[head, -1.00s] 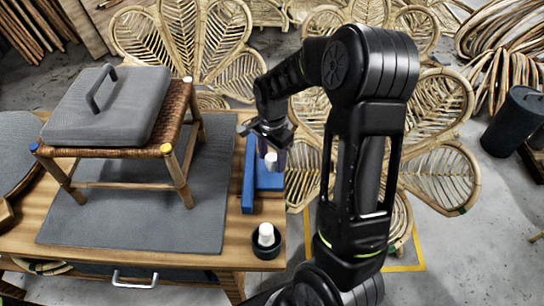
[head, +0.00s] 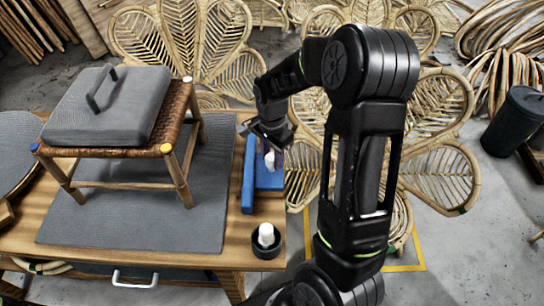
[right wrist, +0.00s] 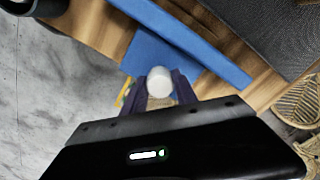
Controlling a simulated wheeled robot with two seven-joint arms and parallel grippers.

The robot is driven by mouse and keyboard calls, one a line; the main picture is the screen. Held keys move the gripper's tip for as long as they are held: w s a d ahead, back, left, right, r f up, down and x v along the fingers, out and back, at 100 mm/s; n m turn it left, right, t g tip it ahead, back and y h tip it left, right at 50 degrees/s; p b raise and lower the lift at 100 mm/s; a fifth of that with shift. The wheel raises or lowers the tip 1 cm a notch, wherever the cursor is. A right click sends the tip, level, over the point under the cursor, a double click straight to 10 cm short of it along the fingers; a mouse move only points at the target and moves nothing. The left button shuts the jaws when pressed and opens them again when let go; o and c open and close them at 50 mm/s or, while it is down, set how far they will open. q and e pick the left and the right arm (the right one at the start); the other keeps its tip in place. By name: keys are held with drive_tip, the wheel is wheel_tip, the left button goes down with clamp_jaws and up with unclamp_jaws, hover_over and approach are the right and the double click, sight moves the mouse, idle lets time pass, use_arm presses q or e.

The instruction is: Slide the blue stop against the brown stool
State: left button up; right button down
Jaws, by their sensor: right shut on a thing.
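The brown stool (head: 130,150) stands on a grey mat on the table, with a woven seat and wooden legs. The blue stop (head: 249,185) lies right of the mat, near the table's right edge, with a clear gap to the stool. It has a long upright bar, a flat base and a white knob (head: 269,160); the bar also shows in the right wrist view (right wrist: 195,40). My right gripper (right wrist: 159,88) is shut on the stop's white knob, one purple finger on each side. My left gripper is not in view.
A grey padded piece with a handle (head: 110,120) lies on the stool. The mat (head: 215,150) reaches almost to the stop. A black cup with a white piece (head: 266,242) stands at the table's front right. Rattan frames (head: 430,165) stand behind my right arm.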

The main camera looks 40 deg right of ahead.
idle(0.6)
drive_tip(key=w+a, duration=0.6)
drive_tip(key=a, duration=0.1)
drive_tip(key=c, duration=1)
unclamp_jaws()
drive_tip(key=shift+o, duration=0.2)
wheel_tip(320, 180, up, 8)
drive_tip(key=b, duration=0.1)
drive_tip(key=shift+f, duration=0.1)
